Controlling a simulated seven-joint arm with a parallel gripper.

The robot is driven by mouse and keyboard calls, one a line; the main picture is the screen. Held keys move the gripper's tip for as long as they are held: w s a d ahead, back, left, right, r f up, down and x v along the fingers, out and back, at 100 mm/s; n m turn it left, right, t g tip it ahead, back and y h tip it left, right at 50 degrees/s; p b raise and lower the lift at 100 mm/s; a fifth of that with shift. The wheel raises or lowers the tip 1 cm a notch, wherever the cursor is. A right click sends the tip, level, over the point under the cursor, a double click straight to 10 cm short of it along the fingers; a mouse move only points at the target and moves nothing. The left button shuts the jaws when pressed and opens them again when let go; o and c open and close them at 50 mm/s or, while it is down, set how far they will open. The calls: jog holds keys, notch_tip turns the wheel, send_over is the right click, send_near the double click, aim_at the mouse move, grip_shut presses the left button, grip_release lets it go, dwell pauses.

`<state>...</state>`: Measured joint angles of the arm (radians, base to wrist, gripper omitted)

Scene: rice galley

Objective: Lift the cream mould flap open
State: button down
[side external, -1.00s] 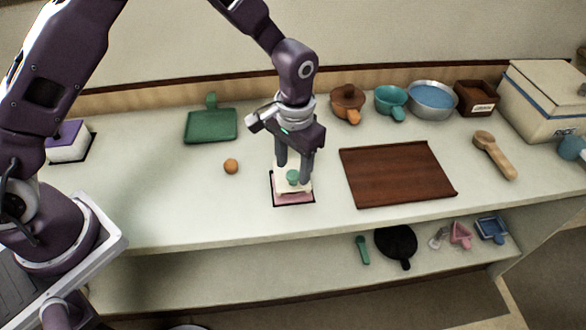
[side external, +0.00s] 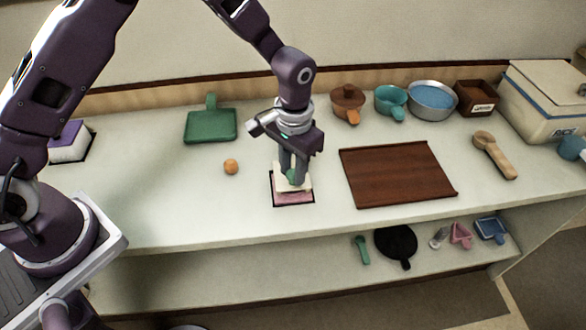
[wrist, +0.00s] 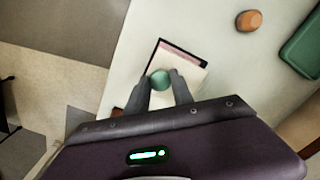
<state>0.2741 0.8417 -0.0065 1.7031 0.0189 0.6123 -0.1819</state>
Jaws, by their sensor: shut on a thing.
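The mould is a small box with a pink base (side external: 294,199) and a cream flap (side external: 303,184) on top, standing on a dark-edged patch of the counter. The flap looks down over the base. A round green knob (side external: 292,177) stands on the flap. My gripper (side external: 293,172) points down over the mould with its fingers closed in on the knob. In the wrist view the fingers (wrist: 163,88) sit on either side of the green knob (wrist: 160,79), with the cream flap (wrist: 188,71) around it. The fingers hide part of the knob and flap.
A brown board (side external: 398,174) lies right of the mould. A small orange ball (side external: 231,167) and a green tray (side external: 210,125) lie left. Pots, a bowl and a rice box (side external: 541,95) stand at the back right. A lower shelf holds a black pan (side external: 396,243).

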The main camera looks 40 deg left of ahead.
jog(key=w+a+r+g+h, duration=0.2)
jog(key=g+h, duration=0.1)
jog(key=shift+w+a+r, duration=0.1)
jog(key=shift+w+a, duration=0.15)
jog(key=shift+a, duration=0.05)
jog(key=shift+w+a+r+g+h, duration=0.3)
jog(key=shift+w+a+g+h, duration=0.5)
jog(key=shift+h, duration=0.1)
jog(key=shift+w+a+r+g+h, duration=0.15)
jog(key=shift+w+a+g+h, duration=0.6)
jog(key=shift+g+h, duration=0.15)
jog(key=c, duration=1.1)
grip_release()
